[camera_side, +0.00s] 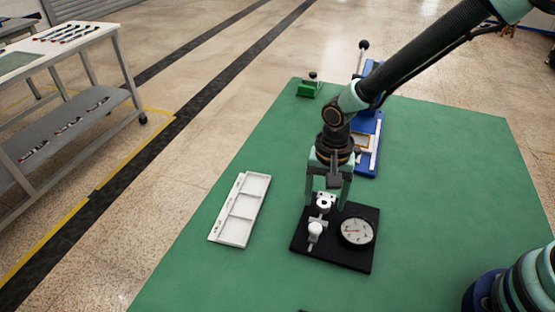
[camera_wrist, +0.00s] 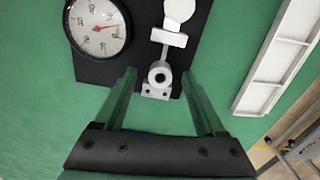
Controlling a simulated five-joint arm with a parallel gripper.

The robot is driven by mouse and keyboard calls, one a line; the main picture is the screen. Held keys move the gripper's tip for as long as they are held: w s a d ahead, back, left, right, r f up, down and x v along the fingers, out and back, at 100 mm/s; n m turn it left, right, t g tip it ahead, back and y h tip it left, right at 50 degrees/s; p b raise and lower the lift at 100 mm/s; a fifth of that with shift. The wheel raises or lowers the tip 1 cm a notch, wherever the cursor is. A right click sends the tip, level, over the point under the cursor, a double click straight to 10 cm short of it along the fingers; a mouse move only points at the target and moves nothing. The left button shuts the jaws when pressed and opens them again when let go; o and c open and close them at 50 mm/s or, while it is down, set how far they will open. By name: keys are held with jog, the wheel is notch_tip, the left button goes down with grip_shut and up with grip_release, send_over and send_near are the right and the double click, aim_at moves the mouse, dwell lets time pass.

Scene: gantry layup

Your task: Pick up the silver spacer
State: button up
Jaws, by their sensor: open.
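A small pale ring with a dark hole, which looks like the silver spacer (camera_wrist: 160,76), sits at the near end of a white clamp-like fixture on a black plate. It also shows in the side view (camera_side: 325,202). My gripper (camera_side: 326,207) points down over the plate, with one finger on each side of the ring. In the wrist view my gripper (camera_wrist: 158,74) is open, with visible gaps between the ring and both fingers. I cannot tell exactly how high the fingertips are against the ring.
A round dial gauge (camera_side: 357,231) lies on the black plate (camera_side: 335,256), right beside the fixture (camera_side: 314,234). A white tray (camera_side: 246,181) with empty compartments lies to the left. A blue fixture (camera_side: 367,160) and a small green-based device (camera_side: 309,87) stand farther back. Green tabletop between them is clear.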

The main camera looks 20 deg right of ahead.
jog(key=shift+f, duration=0.2)
grip_shut()
jog(key=shift+r, duration=0.1)
